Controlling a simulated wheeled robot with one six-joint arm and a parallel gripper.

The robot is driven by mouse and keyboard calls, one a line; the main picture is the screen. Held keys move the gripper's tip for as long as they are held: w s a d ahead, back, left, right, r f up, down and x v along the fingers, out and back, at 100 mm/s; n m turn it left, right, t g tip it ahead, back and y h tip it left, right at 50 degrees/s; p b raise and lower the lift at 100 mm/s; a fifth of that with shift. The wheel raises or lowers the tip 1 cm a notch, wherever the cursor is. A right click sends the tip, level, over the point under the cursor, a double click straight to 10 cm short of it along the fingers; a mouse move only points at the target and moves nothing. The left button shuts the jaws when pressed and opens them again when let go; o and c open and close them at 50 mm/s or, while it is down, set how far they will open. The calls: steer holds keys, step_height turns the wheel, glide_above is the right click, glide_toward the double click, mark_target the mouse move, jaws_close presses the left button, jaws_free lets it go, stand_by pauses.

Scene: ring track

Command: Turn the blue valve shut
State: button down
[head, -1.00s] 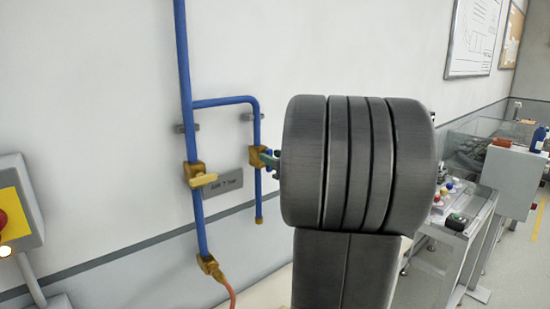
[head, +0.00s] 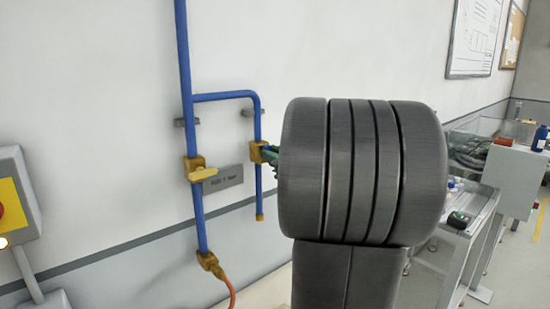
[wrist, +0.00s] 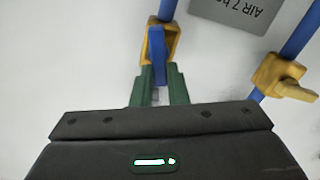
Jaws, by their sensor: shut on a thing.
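The blue valve's lever (wrist: 156,45) shows in the wrist view in front of its brass body (wrist: 171,41), on a blue pipe. My gripper (wrist: 159,72) has green fingers, one on each side of the lever's near end, and is shut on it. In the head view the brass body (head: 257,152) sits on the short right-hand pipe branch. There my arm hides most of the gripper and lever; only green finger parts (head: 271,157) show beside the body. I cannot tell the lever's exact angle to the pipe.
A second valve with a yellow handle (head: 203,174) is on the main pipe (head: 184,90) to the left. A grey sign (head: 224,179) hangs between the pipes. An orange hose (head: 226,283) hangs below. A yellow-fronted box (head: 14,205) stands far left and a bench (head: 470,240) right.

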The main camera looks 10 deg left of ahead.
steer(key=n+b, duration=0.2)
steer(key=n, duration=0.2)
steer(key=f+n+b, duration=0.1)
steer(key=n+b, duration=0.5)
steer(key=n, duration=0.1)
steer(key=shift+s+a+f+n, duration=0.3)
steer(key=shift+s+a, duration=0.05)
steer(key=shift+s, duration=0.05)
steer(key=shift+n+b, duration=0.8)
steer(key=shift+n, duration=0.4)
steer(key=c, duration=1.4)
jaws_free()
steer(key=shift+c, duration=0.2)
